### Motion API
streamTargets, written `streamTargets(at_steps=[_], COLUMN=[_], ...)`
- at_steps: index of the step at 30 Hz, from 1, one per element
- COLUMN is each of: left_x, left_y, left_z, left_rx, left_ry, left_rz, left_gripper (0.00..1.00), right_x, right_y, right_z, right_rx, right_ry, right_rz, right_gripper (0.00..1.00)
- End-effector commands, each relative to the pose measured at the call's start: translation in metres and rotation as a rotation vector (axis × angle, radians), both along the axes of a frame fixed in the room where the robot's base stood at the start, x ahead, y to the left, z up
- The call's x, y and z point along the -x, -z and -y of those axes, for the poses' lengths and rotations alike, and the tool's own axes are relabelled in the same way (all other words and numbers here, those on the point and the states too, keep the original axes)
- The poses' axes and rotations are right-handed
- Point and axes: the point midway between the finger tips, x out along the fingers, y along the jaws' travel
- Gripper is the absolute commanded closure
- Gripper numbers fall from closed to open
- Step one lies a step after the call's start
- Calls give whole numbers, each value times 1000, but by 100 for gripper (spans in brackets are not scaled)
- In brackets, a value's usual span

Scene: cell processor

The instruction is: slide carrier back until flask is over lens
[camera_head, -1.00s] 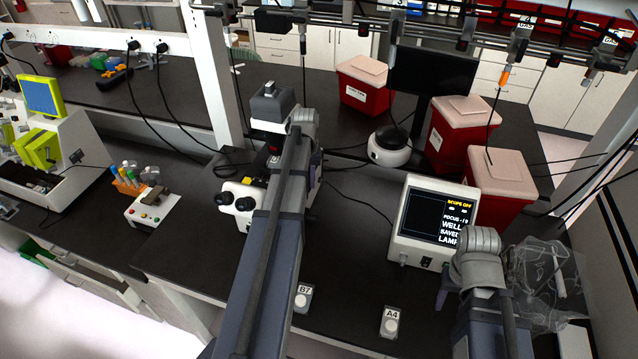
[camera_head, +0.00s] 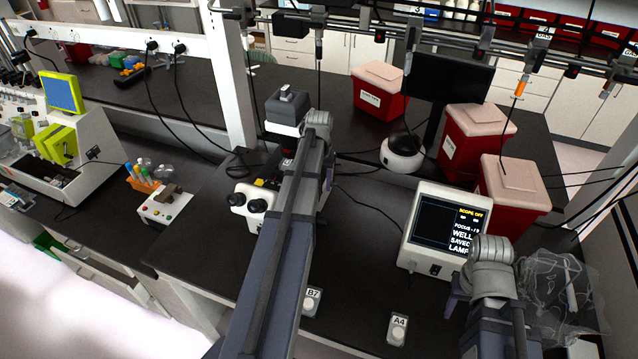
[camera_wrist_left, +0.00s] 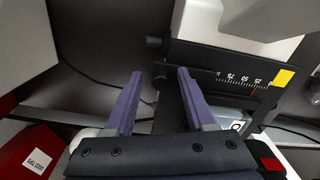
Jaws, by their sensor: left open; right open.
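The microscope (camera_head: 287,104) stands on the dark bench in the head view, largely covered by my left arm. In the left wrist view a black carrier part (camera_wrist_left: 222,76) carries a white scale and a yellow tab (camera_wrist_left: 284,77). My left gripper (camera_wrist_left: 159,85) is open, its two purple fingers apart. Nothing is visibly gripped. I cannot identify the flask or lens. My right gripper (camera_head: 452,306) is open beside the display box, mostly hidden by its arm.
The display box (camera_head: 408,246) reads SCOPE OFF. Small blocks marked B7 (camera_head: 312,301) and A4 (camera_head: 398,328) lie on the front bench. A clear bag (camera_head: 560,290) is at right. Red bins (camera_head: 515,187) and a dark monitor (camera_head: 447,82) stand behind. Open bench lies between the blocks and display.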

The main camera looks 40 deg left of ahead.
Motion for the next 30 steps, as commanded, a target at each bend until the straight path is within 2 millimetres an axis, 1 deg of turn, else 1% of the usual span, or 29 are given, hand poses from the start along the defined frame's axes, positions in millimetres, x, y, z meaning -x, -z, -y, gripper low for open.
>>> streamTargets(at_steps=[1,15,19,30], left_x=[0,0,0,0], left_y=[-8,-66,-72,-71], left_z=[0,0,0,0], left_rx=[0,0,0,0], left_ry=[0,0,0,0], left_rz=[0,0,0,0], left_gripper=[45,45,45,45], right_x=[0,1,1,1], right_y=[-8,-66,-72,-71], right_z=[0,0,0,0], right_rx=[0,0,-1,-1], right_ry=[0,17,24,26], right_rz=[0,-2,-1,-1], right_gripper=[50,50,50,50])
